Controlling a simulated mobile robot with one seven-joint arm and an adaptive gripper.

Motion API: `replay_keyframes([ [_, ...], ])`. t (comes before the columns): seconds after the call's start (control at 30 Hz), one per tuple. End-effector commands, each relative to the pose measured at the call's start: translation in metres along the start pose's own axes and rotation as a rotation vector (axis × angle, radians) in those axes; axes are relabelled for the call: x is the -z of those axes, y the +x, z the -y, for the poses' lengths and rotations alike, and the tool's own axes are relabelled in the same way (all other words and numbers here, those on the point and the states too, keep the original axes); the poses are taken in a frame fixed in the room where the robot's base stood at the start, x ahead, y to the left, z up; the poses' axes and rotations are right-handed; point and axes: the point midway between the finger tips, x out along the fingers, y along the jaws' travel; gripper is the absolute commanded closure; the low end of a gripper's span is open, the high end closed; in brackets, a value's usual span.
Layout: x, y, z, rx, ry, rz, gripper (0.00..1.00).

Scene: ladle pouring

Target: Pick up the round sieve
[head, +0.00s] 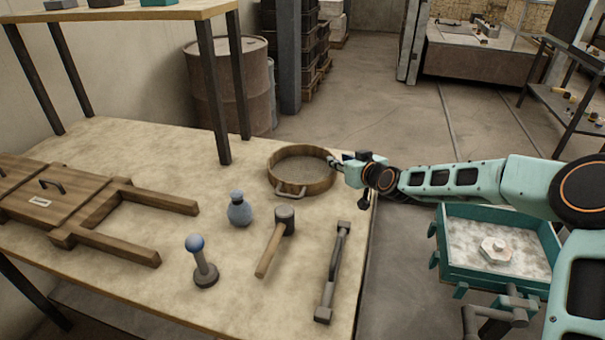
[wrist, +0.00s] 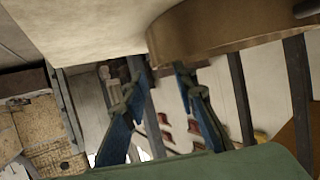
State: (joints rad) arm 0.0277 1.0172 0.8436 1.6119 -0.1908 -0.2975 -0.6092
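The round sieve (head: 318,184) lies flat on the table, with a brown wooden rim, a mesh floor and a metal loop handle on its near side. My gripper (head: 335,162) is at the sieve's right side, close to the rim. In the wrist view the sieve's curved rim (wrist: 225,28) fills the upper right, near the fingertips. My gripper (wrist: 158,67) is open there, its two fingers apart with nothing visible between them. I cannot tell whether a finger touches the rim.
The table (head: 130,285) also bears a blue-grey vase (head: 240,210), a mallet (head: 275,242), a blue-knobbed tool (head: 203,262), a long dark bar tool (head: 334,272) and a wooden frame (head: 95,220). A teal tray (head: 487,284) with pale contents stands right of the table. A shelf leg (head: 213,95) rises behind.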

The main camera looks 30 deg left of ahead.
Motion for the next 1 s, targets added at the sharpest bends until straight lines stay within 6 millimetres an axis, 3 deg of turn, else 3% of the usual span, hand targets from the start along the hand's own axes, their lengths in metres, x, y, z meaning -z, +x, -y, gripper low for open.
replay_keyframes([
  [0.27, -0.001, 0.018, 0.0, 0.0, 0.001, 0.001, 0.74],
  [0.63, -0.004, 0.06, -0.001, -0.001, 0.002, 0.001, 0.74],
  [1.0, -0.004, 0.067, -0.001, 0.0, 0.0, 0.002, 0.74],
])
